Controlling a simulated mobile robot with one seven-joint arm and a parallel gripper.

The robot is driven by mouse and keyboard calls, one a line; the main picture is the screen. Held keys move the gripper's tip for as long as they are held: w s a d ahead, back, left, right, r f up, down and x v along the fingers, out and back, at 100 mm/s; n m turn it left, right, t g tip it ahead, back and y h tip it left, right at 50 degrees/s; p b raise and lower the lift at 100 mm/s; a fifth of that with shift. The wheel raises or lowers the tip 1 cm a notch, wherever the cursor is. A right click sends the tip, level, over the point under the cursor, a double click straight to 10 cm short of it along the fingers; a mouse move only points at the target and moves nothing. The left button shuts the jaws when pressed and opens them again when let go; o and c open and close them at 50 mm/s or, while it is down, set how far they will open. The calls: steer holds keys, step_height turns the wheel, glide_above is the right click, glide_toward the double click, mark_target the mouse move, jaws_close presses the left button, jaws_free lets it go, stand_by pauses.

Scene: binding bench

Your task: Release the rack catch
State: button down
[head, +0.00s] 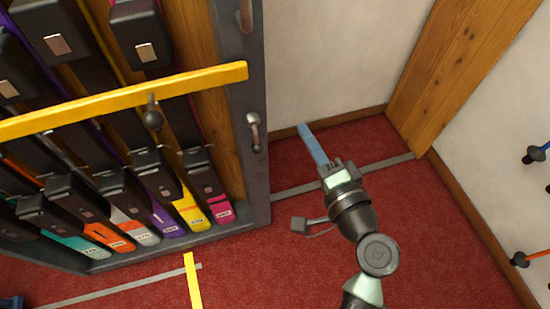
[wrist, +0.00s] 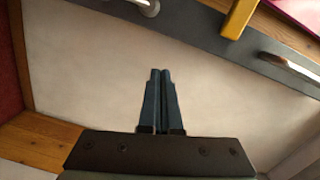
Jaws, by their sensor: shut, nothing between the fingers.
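The rack (head: 258,185) stands at the left in the head view, with a yellow bar (head: 190,83) slanting across its front. A small metal lever (head: 254,132), which looks like the catch, sits on the dark side post below the bar's end. In the wrist view a pale rounded end of it (wrist: 148,7) shows at the top edge, partly cut off. My gripper (head: 303,128) is to the right of the post, apart from the lever. In the wrist view its fingers (wrist: 160,72) are together and empty, and the bar's end (wrist: 238,18) shows beyond them.
Bindings with coloured ends (head: 190,212) fill the rack. A dark knob (head: 153,113) hangs at the bar. A slotted opening (head: 245,15) is higher on the post. A wooden post (head: 460,70) and wall pegs (head: 535,155) are at the right. Red carpet (head: 440,240) is open around my arm.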

mark_target(256, 138)
steer(key=s+f+m+b, duration=0.1)
steer(key=s+f+m, duration=0.1)
steer(key=f, duration=0.4)
steer(key=s+d+f+m+b, duration=0.1)
steer(key=s+f+m+b, duration=0.1)
steer(key=f, duration=0.4)
steer(key=shift+s+d+f+m+t, duration=0.2)
steer(key=shift+s+d+m+t, duration=0.15)
steer(key=shift+s+m, duration=0.45)
steer(key=w+a+r, duration=0.1)
steer(key=w+a, duration=0.6)
steer(key=w, duration=0.1)
steer(key=shift+w+a+b, duration=0.3)
steer(key=shift+w, duration=0.1)
